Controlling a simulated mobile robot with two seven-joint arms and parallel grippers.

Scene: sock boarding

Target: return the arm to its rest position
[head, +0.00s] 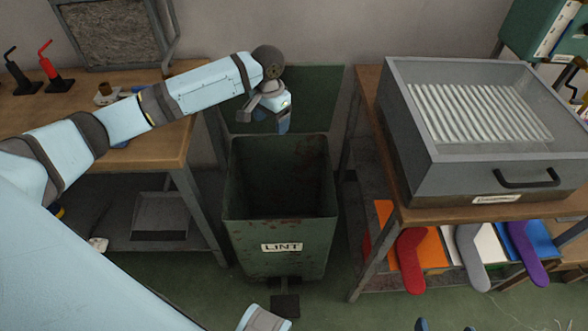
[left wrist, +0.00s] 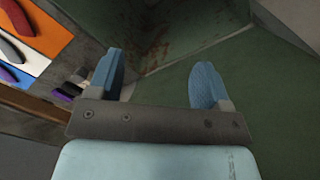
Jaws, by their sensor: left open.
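My left arm reaches in from the left in the head view. Its gripper (head: 284,122) hangs over the back part of the lint bin, pointing down. The left wrist view shows its two blue fingers (left wrist: 158,68) spread apart with nothing between them. Two small blue tips at the bottom edge of the head view may be my right gripper (head: 445,326); the rest of it is cut off.
The dark green lint bin (head: 280,262) stands between a wooden bench (head: 165,140) at left and a table (head: 445,214) at right. That table bears a grey drawer unit (head: 455,180). Red, grey and purple socks (head: 411,262) stick out below it.

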